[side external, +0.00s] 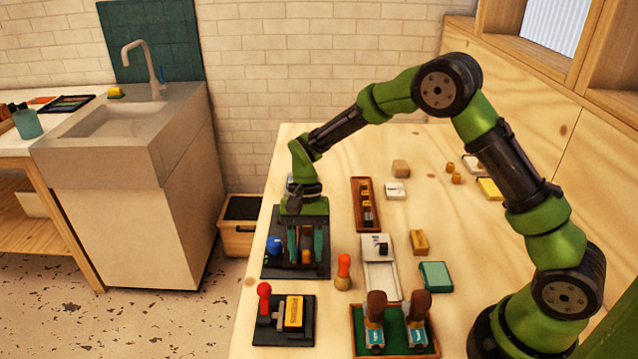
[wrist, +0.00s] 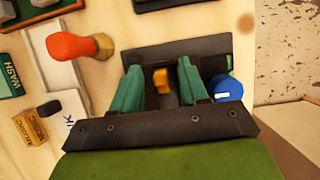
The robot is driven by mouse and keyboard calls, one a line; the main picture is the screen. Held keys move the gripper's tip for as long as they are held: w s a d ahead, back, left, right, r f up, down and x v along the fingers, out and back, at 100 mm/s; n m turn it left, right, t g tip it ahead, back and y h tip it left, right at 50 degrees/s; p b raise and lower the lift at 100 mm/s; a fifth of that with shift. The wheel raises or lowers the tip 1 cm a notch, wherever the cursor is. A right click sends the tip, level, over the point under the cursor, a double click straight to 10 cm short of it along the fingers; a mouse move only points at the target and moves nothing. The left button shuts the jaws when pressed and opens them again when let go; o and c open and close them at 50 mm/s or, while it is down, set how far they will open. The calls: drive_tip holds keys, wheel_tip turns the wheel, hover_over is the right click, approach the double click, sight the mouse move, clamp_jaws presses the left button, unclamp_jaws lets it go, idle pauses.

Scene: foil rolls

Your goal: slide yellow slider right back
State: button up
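A small yellow-orange slider (side external: 306,243) stands on a black base plate (side external: 270,269) at the left side of the table. It also shows in the wrist view (wrist: 161,83). My gripper (side external: 306,256) is low over this plate, with its two teal fingers pointing down on either side of the slider. In the wrist view my gripper (wrist: 158,82) has gaps between the slider and both fingers, so it is open around the slider and not clamped on it. The lower part of the slider and its track are partly hidden by the fingers.
A blue knob (side external: 274,245) sits on the same plate, close beside a finger. A red-knobbed black fixture with a yellow block (side external: 294,311) stands nearer the camera. An orange-topped stamp (side external: 343,272) and a white tray (side external: 381,282) are to the right.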

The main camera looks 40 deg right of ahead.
drive_tip(key=shift+d+r, duration=0.1)
drive_tip(key=v, duration=1.6)
drive_tip(key=shift+r, duration=0.3)
drive_tip(key=shift+w, duration=0.15)
drive_tip(key=s+d+r+n+t, duration=0.1)
drive_tip(key=s+r+t, duration=0.1)
drive_tip(key=s, duration=0.5)
drive_tip(key=s+d+r+n+t, duration=0.1)
drive_tip(key=s+r+n+t, duration=0.1)
drive_tip(key=s+t, duration=0.3)
drive_tip(key=s+r+n+t+h, duration=0.1)
drive_tip(key=s+r+n+t, duration=0.1)
drive_tip(key=s, duration=0.9)
drive_tip(key=shift+d+t, duration=0.4)
drive_tip(key=shift+t, duration=0.3)
